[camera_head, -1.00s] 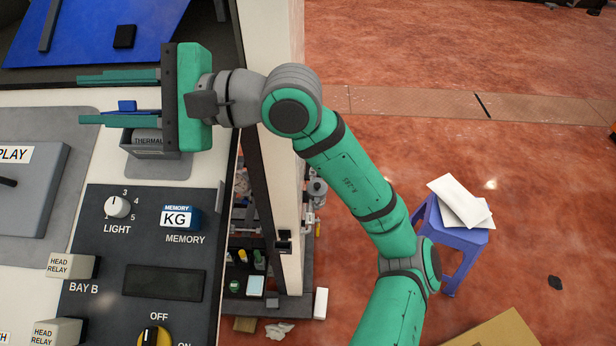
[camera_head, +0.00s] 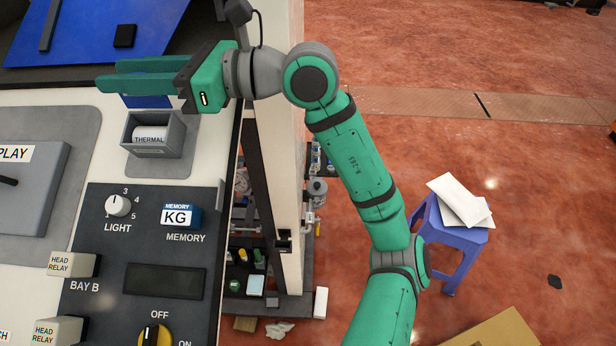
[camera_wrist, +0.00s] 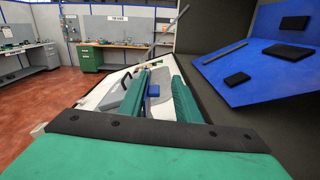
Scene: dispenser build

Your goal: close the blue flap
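A small blue flap (camera_head: 150,101) shows at the back of the grey box marked THERMAL (camera_head: 152,135), partly hidden by my fingers. It appears raised at the back of the box, which holds a white roll. My gripper (camera_head: 107,76) is above and behind the box, with its green fingers pointing left across the flap. In the wrist view, the two fingers (camera_wrist: 157,82) are apart, and the blue piece (camera_wrist: 148,93) shows in the gap between them. I cannot tell whether a finger touches it. Nothing is seen gripped.
A large tilted blue panel (camera_head: 90,35) with black bars stands behind. In front is a dark control panel (camera_head: 120,240) with a LIGHT knob (camera_head: 118,206) and a MEMORY block (camera_head: 180,216). A pale post (camera_head: 272,60) stands beside my wrist.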

